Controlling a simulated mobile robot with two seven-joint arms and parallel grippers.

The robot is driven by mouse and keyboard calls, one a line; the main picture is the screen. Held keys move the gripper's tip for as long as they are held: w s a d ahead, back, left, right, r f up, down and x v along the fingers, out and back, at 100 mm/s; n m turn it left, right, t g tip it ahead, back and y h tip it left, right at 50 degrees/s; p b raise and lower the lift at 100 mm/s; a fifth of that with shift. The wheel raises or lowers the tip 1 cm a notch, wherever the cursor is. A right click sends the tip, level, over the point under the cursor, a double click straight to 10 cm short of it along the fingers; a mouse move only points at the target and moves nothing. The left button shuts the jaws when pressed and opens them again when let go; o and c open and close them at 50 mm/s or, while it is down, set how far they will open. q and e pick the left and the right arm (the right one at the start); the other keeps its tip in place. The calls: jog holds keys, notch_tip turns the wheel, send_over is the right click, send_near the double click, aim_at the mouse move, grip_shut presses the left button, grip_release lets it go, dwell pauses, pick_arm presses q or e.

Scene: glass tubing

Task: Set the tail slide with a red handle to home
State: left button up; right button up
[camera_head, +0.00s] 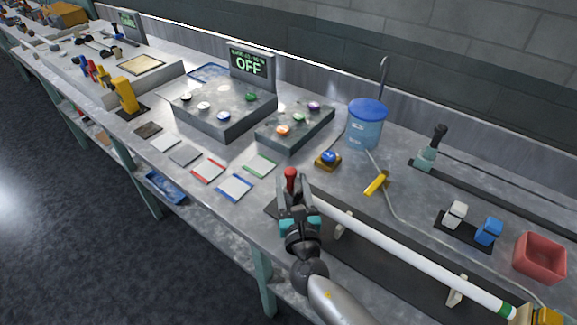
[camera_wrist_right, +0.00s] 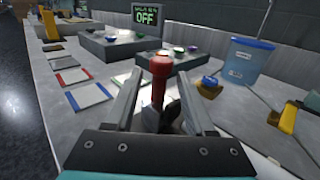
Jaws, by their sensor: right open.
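The red handle (camera_head: 290,178) of the tail slide stands upright at the left end of the dark rail on the bench. In the right wrist view the red handle (camera_wrist_right: 160,80) rises between the two fingers. My right gripper (camera_head: 296,198) is open around the handle; in the right wrist view the gripper (camera_wrist_right: 158,110) shows a finger on each side with gaps. The slide's base is mostly hidden by my gripper. My left gripper is not in view.
A long white tube (camera_head: 400,250) lies on supports along the dark rail, right of my gripper. A blue-lidded container (camera_head: 366,125), a yellow-handled tool (camera_head: 376,182) and a blue button (camera_head: 328,157) stand behind. Coloured squares (camera_head: 235,187) lie to the left.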

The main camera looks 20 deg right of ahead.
jog(key=w, duration=0.5)
jog(key=shift+w+d, duration=0.35)
jog(key=shift+d, duration=0.05)
grip_shut()
dwell(1.1)
